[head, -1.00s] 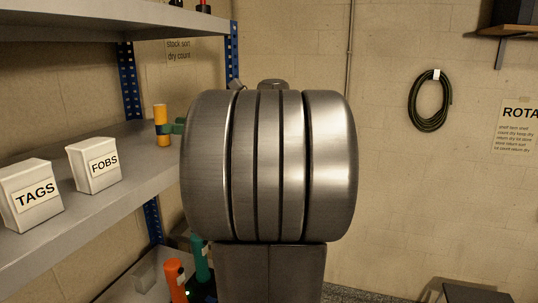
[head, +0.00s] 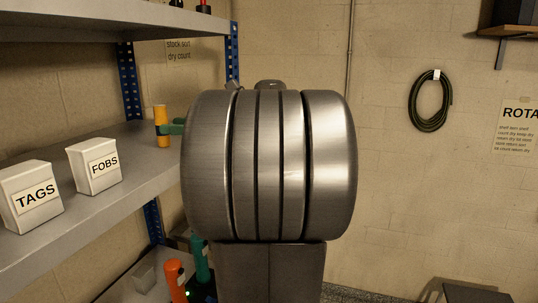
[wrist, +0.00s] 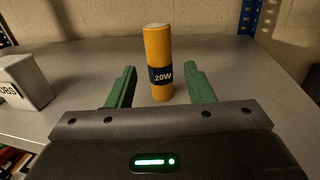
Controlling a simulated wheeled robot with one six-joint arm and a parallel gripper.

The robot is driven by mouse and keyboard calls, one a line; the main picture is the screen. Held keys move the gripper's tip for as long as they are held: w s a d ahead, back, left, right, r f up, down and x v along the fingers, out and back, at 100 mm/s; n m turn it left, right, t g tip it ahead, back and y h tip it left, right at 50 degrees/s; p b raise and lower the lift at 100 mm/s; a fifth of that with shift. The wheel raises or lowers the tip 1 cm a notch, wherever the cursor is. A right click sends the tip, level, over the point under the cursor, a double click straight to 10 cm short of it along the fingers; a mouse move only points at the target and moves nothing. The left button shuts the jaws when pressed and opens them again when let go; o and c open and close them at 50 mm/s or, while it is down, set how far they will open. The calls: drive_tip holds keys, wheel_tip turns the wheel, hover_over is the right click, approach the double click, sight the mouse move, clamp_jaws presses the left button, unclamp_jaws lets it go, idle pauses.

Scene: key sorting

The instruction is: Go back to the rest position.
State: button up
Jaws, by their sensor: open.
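My gripper (wrist: 160,67) is open, with its two green fingers spread on either side of an orange cylinder (wrist: 157,48). The cylinder has a dark band marked 20W and stands upright on the grey shelf (wrist: 225,60). A gap shows between it and each finger in the wrist view; whether it lies fully between the tips is hard to tell. In the head view the cylinder (head: 158,113) stands near the shelf's far end, with a green finger (head: 176,128) beside it. My arm hides most of the gripper there.
White boxes marked TAGS (head: 30,208) and FOBS (head: 92,170) stand on the same shelf. Another shelf (head: 90,22) runs above. Orange (head: 174,278) and teal (head: 200,262) cylinders stand lower down. A hose (head: 414,110) hangs on the wall. Space right of my arm looks open.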

sight(164, 106)
drive_tip(key=a, duration=0.3)
drive_tip(key=a+p, duration=0.1)
drive_tip(key=shift+w+a+f, duration=0.15)
drive_tip(key=shift+w+a, duration=0.15)
drive_tip(key=r, duration=0.2)
drive_tip(key=d+r+b, duration=0.1)
drive_tip(key=r, duration=0.1)
drive_tip(key=r+b, duration=0.1)
drive_tip(key=r, duration=0.2)
drive_tip(key=shift+s+d+r, duration=0.1)
drive_tip(key=shift+s+d, duration=0.05)
drive_tip(key=shift+d, duration=0.15)
drive_tip(key=s+d+b, duration=0.2)
drive_tip(key=s+d, duration=0.1)
drive_tip(key=d, duration=0.6)
drive_tip(key=s+d+b, duration=0.1)
drive_tip(key=s+d, duration=0.2)
drive_tip(key=d, duration=0.6)
drive_tip(key=w+d+f+m+t+b, duration=0.1)
drive_tip(key=w+f+t, duration=0.1)
drive_tip(key=w+f, duration=0.4)
drive_tip(key=w+d+f+m+t+h+b, duration=0.1)
drive_tip(key=w+f+m+t+b, duration=0.1)
drive_tip(key=w+f, duration=0.4)
drive_tip(key=shift+w+d+f+t, duration=0.25)
drive_tip(key=shift+w+f+t, duration=0.15)
drive_tip(key=shift+f, duration=2.25)
drive_tip(key=shift+s+a, duration=0.1)
drive_tip(key=shift+s, duration=0.05)
